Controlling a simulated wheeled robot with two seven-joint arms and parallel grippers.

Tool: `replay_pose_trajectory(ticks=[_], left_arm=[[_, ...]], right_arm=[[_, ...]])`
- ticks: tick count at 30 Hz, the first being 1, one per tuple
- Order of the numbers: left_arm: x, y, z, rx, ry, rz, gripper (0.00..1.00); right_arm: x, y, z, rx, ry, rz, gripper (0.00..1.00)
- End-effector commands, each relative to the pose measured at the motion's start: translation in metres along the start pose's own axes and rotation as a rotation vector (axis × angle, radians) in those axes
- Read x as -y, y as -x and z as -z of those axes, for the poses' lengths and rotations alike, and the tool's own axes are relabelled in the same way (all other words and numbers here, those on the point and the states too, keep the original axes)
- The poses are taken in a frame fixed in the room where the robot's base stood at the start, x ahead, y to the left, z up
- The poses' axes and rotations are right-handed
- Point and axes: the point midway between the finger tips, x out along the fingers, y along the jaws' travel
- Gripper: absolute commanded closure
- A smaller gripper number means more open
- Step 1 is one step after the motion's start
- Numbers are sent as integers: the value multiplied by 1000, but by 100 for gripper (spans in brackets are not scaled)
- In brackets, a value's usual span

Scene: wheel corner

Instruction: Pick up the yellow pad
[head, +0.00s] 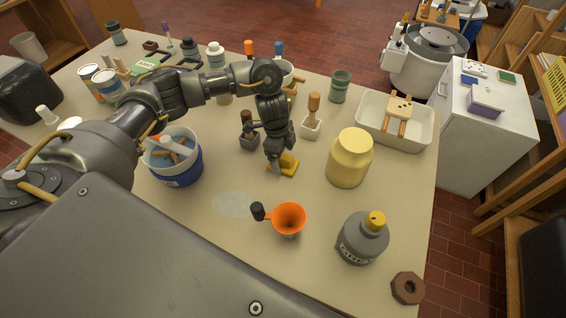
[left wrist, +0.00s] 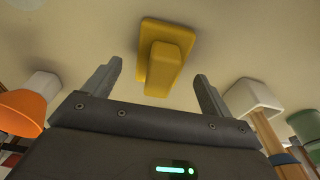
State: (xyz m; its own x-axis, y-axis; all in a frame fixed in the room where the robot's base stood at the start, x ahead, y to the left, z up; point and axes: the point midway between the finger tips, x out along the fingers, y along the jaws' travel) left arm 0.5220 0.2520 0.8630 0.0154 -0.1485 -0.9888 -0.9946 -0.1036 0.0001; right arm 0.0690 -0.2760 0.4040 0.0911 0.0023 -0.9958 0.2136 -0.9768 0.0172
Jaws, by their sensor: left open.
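The yellow pad (head: 287,166) lies on the table near its middle, a flat base with a raised block on top. In the left wrist view the yellow pad (left wrist: 165,55) shows whole, ahead of and between the two fingers. My left gripper (head: 277,165) points down over the pad and hides part of it in the head view. Its fingers (left wrist: 157,82) are apart with nothing held between them; I cannot tell exactly how high they are above the table. My right gripper is not in view.
A dark grey block with a handle (head: 249,141) stands just left of the pad, a brush in a white holder (head: 311,125) behind right. A yellow jar (head: 349,158) stands right, an orange funnel (head: 289,219) in front, a blue-white bucket (head: 177,172) left.

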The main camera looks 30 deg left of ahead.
Motion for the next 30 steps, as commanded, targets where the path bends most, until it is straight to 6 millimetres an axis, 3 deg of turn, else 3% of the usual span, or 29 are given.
replay_pose_trajectory(ticks=[6, 14, 25, 30], left_arm=[[-1, -26, 0, 0, 1, -1, 15], [0, -29, -1, 0, 1, 1, 15], [0, -28, -1, 0, 1, 1, 63], [0, -28, -1, 0, 1, 1, 64]], right_arm=[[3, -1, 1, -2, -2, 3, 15], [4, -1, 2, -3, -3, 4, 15], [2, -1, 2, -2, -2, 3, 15], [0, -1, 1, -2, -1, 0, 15]])
